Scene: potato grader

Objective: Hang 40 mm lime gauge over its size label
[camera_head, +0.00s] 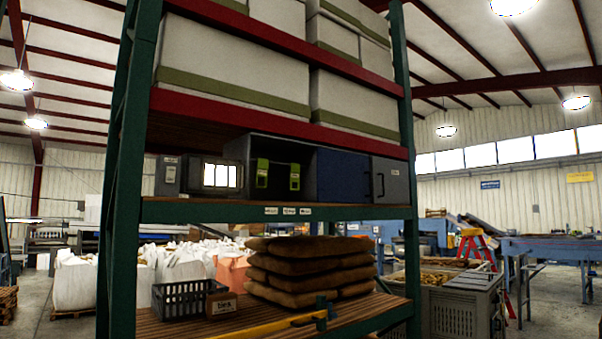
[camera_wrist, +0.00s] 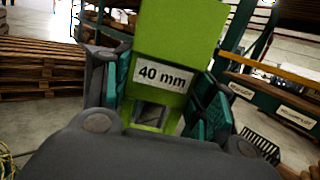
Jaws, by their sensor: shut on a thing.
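In the wrist view, my gripper (camera_wrist: 165,100) is shut on a lime gauge (camera_wrist: 180,40) with a white "40 mm" plate, a dark finger with teal pads on each side. The gauge's top runs out of the picture. My gripper is not seen in the head view. There, two other lime gauges (camera_head: 262,172) (camera_head: 295,177) hang side by side in an open dark cabinet (camera_head: 312,165). Small white size labels (camera_head: 271,211) (camera_head: 289,211) (camera_head: 306,211) sit on the green shelf edge below; their text is too small to read.
The green and red rack (camera_head: 125,190) holds white boxes (camera_head: 215,55) above. Its lower shelf bears stacked brown sacks (camera_head: 310,268), a black crate (camera_head: 185,299), a small box (camera_head: 221,304) and a yellow bar (camera_head: 265,327). Wooden pallets (camera_wrist: 40,75) stand left in the wrist view.

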